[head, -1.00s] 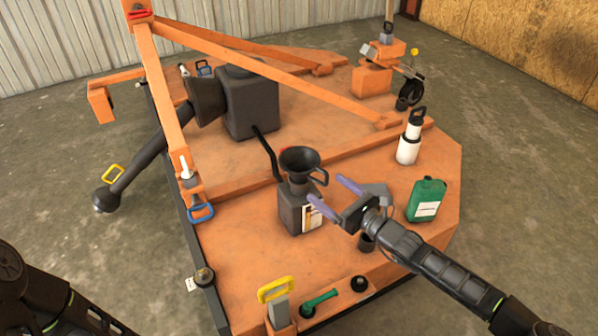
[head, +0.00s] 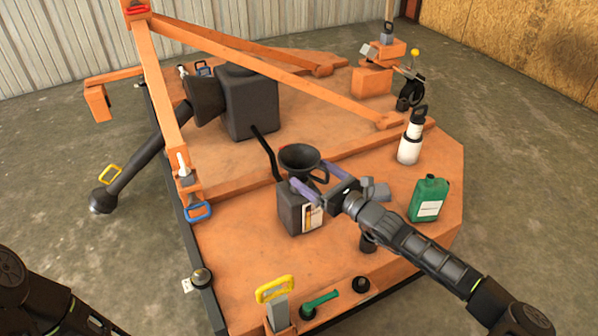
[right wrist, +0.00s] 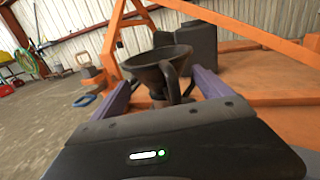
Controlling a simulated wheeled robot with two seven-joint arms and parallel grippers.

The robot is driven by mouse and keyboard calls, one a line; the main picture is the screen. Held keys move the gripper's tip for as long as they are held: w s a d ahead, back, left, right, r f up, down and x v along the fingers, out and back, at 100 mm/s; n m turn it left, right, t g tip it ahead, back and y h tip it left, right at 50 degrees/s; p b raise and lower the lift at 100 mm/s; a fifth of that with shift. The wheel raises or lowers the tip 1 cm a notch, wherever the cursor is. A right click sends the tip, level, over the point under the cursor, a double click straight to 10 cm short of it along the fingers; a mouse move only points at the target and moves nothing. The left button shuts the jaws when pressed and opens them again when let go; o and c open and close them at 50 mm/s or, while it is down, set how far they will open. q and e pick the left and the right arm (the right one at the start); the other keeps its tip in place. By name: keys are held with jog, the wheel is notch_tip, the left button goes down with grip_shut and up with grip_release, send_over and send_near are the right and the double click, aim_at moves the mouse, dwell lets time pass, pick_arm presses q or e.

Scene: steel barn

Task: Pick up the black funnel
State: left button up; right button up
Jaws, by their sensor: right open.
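The black funnel (head: 301,158) sits upright in the top of a dark grey jug (head: 290,207) with a white label, on the orange deck. In the right wrist view the funnel (right wrist: 160,68) is in the middle, its loop handle facing me. My right gripper (head: 310,177) is open, with its two purple fingers around the funnel's lower part, one to each side. In the right wrist view the fingers (right wrist: 163,90) stand left and right of the funnel. I cannot tell whether they touch it. The left gripper's jaws are not in view.
The orange deck (head: 240,255) carries a green canister (head: 428,199) and a white bottle (head: 410,147) to the right. A yellow handle (head: 275,289) and a green-handled item (head: 319,304) are at the front. Orange beams (head: 260,73) cross behind, near a large black box (head: 250,103).

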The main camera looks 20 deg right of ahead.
dwell(0.5)
grip_shut()
dwell(0.8)
dwell(0.5)
